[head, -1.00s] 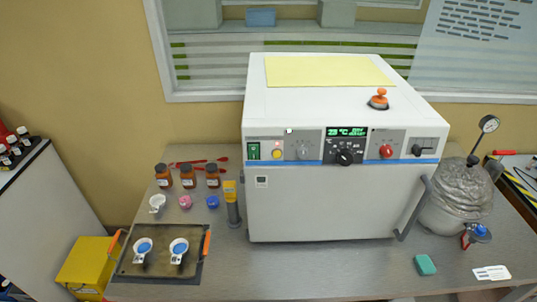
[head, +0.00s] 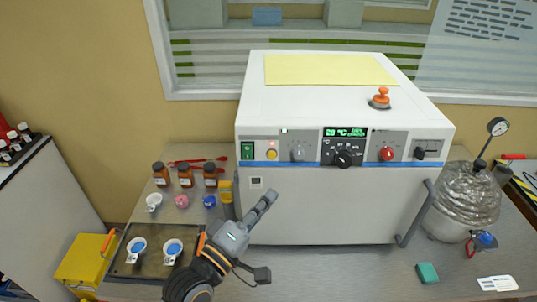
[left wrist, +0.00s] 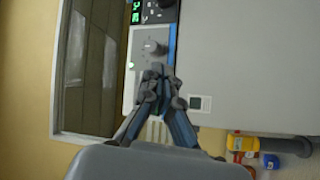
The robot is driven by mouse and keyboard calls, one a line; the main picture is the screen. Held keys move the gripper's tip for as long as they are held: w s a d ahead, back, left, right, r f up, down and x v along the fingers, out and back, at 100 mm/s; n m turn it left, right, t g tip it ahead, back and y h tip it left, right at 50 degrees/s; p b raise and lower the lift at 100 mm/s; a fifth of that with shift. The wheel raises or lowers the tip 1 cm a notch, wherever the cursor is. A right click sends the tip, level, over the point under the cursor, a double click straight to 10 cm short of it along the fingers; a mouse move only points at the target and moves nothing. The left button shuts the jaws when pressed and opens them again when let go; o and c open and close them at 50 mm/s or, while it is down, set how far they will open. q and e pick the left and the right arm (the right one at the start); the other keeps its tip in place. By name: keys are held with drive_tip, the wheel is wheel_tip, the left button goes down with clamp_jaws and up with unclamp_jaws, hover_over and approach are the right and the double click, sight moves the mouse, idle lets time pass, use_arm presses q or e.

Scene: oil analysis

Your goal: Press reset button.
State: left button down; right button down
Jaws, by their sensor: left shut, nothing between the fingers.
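A white oven-like machine (head: 330,205) stands at the back of the bench. I cannot read which control is labelled reset. My left gripper (head: 268,198) is shut and empty, in front of the machine below the yellow button. In the left wrist view its closed fingertips (left wrist: 155,82) cover part of the panel, beside the grey knob (left wrist: 154,48). My right gripper is not in view.
A dark tray (head: 152,270) with two white cups, brown bottles (head: 185,176) and a yellow handheld device (head: 226,190) are on the left. A metal vessel with a gauge (head: 465,195) is on the right. The front middle of the bench is clear.

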sight(272, 155)
use_arm(q)
drive_tip(key=shift+n+t+h, duration=0.4)
drive_tip(key=shift+n+h, duration=0.1)
drive_tip(key=shift+h, duration=0.2)
drive_tip(key=r, duration=0.2)
drive_tip(key=s+r, duration=0.1)
drive_tip(key=r, duration=0.1)
drive_tip(key=shift+d+r, duration=0.2)
drive_tip(key=shift+r, duration=0.2)
drive_tip(key=shift+w, duration=0.1)
drive_tip(key=w+f+b, duration=0.2)
drive_tip(key=w+b, duration=0.2)
drive_tip(key=w, duration=0.4)
drive_tip(key=shift+w, duration=0.25)
idle(0.4)
drive_tip(key=shift+w, duration=0.4)
